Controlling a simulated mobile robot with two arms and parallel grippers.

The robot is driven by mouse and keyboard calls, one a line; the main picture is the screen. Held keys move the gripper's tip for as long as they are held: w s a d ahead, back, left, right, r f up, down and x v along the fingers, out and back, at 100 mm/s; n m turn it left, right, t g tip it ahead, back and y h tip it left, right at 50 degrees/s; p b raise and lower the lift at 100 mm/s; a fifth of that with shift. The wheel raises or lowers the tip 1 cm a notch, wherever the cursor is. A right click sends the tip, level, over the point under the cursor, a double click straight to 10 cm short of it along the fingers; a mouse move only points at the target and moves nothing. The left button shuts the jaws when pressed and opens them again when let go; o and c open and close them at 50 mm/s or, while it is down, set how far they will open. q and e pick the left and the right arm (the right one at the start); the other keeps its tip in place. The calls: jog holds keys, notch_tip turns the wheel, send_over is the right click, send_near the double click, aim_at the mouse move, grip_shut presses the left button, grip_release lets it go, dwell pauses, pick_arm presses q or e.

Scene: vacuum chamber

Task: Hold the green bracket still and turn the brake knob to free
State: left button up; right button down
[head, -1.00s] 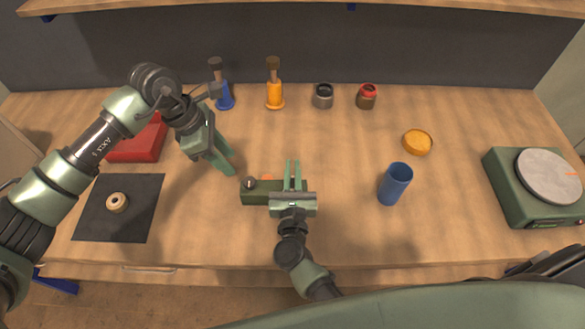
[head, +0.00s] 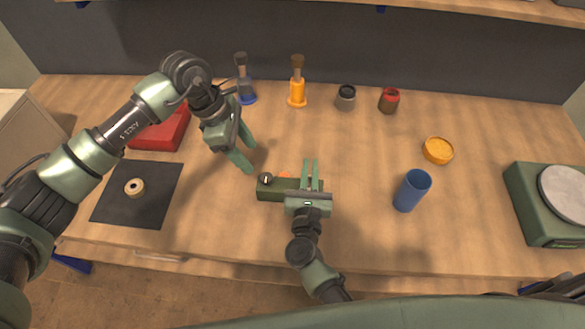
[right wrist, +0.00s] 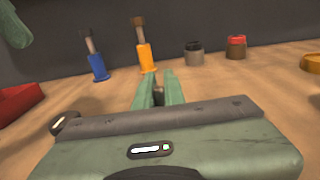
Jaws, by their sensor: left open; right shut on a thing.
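The green bracket (head: 274,192) is a low dark green block on the bench, near its front edge. The brake knob (head: 265,179), round and dark with a light mark, sits on its left end; it also shows in the right wrist view (right wrist: 65,122). My right gripper (head: 311,174) is shut on the bracket's right part, which its body partly hides. In the right wrist view the gripper (right wrist: 158,92) has something dark between its fingers. My left gripper (head: 247,159) is open and empty, above and left of the knob, apart from it.
A small orange piece (head: 285,174) shows behind the bracket. A blue cup (head: 411,191) stands to the right. A black mat (head: 155,205) with a ring (head: 134,187) and a red box (head: 165,133) are left. Bottles and jars stand at the back. The bench between is clear.

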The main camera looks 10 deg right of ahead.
aim_at(266, 177)
pick_arm(q)
jog(key=d+r+m+y, duration=0.3)
jog(key=d+m+y, duration=0.1)
jog(key=m, duration=1)
notch_tip(266, 177, down, 12)
jog(key=shift+s+a+f, duration=0.1)
jog(key=shift+s+f, duration=0.05)
jog(key=shift+c, duration=0.3)
grip_shut()
